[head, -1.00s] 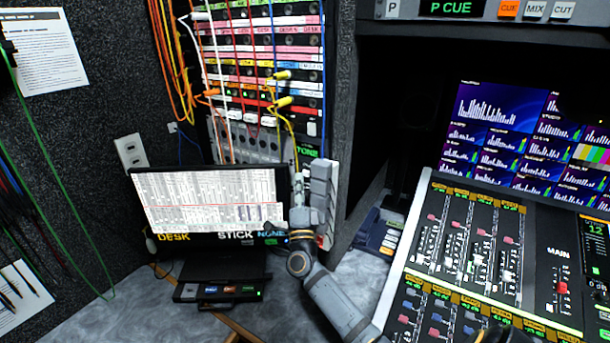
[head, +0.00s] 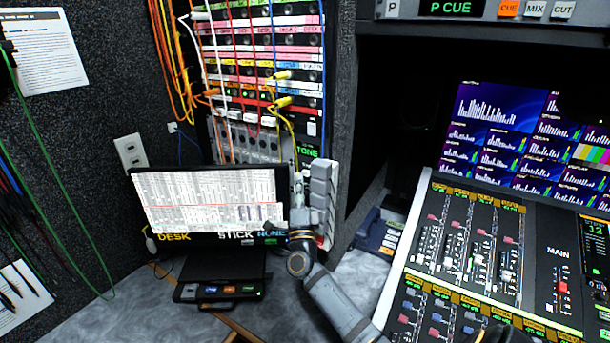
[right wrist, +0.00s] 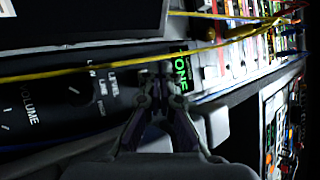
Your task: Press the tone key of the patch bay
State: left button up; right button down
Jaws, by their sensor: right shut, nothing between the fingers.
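The patch bay (head: 265,62) stands upright at the back, with coloured label strips and several cables plugged into it. Its tone key, labelled TONE in green, shows at the lower right of the bay (head: 307,151) and in the right wrist view (right wrist: 180,70). My right gripper (head: 298,180) is just below the key in the head view. In the right wrist view my right gripper (right wrist: 158,84) is shut and empty, its tips close beside the green lettering. I cannot tell whether they touch the key. My left gripper is not in view.
A yellow cable (right wrist: 95,68) crosses the panel near the fingertips. A monitor (head: 210,200) stands left of my right arm. A mixing desk (head: 470,250) fills the right side, and a small keypad unit (head: 380,232) sits between it and the arm.

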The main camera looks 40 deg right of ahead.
jog(key=shift+d, duration=0.1)
jog(key=shift+w+d, duration=0.15)
jog(key=shift+d, duration=0.1)
jog(key=shift+d+r, duration=0.1)
jog(key=shift+r, duration=0.7)
dwell(1.2)
jog(key=shift+f+p, duration=0.1)
jog(key=shift+p, duration=0.2)
jog(key=shift+f, duration=0.15)
